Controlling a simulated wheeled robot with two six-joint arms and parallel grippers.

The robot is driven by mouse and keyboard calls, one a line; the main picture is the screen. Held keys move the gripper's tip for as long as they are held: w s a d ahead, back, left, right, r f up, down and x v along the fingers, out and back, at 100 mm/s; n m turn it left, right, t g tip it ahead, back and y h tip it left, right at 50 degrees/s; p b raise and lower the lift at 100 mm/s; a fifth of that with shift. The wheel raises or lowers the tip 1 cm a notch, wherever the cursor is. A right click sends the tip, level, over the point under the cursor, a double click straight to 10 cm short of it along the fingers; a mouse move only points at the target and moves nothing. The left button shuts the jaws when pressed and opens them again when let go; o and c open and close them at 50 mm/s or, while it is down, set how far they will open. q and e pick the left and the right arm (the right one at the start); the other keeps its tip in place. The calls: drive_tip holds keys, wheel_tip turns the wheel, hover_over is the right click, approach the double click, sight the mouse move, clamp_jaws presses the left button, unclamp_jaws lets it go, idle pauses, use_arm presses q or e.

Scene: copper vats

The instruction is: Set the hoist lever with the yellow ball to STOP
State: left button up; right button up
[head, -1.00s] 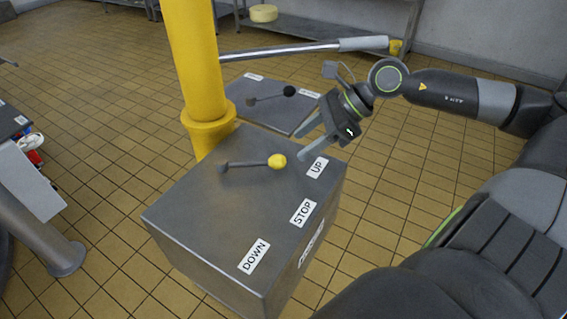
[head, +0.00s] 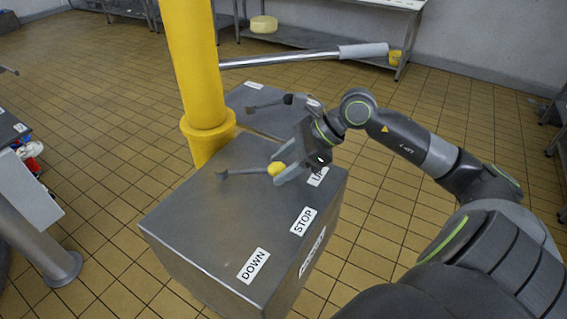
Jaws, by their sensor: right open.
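The hoist lever (head: 245,171) lies over the top of a grey metal box (head: 190,215), and its yellow ball (head: 275,169) points toward the UP label (head: 317,177). The STOP label (head: 303,221) and the DOWN label (head: 253,265) sit nearer along the same edge. My right gripper (head: 281,170) is open at the yellow ball, with a finger just beside it on the right. I cannot tell whether it touches the ball. The gripper partly covers the UP label. My left gripper is not in view.
A yellow post (head: 192,70) rises behind the box, with a grey-handled metal bar (head: 290,60) reaching right. A second box (head: 262,122) with a dark-knobbed lever (head: 268,104) stands behind, partly hidden by my right gripper. Tiled floor (head: 385,215) is clear to the right.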

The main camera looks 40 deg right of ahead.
clamp_jaws()
idle(0.4)
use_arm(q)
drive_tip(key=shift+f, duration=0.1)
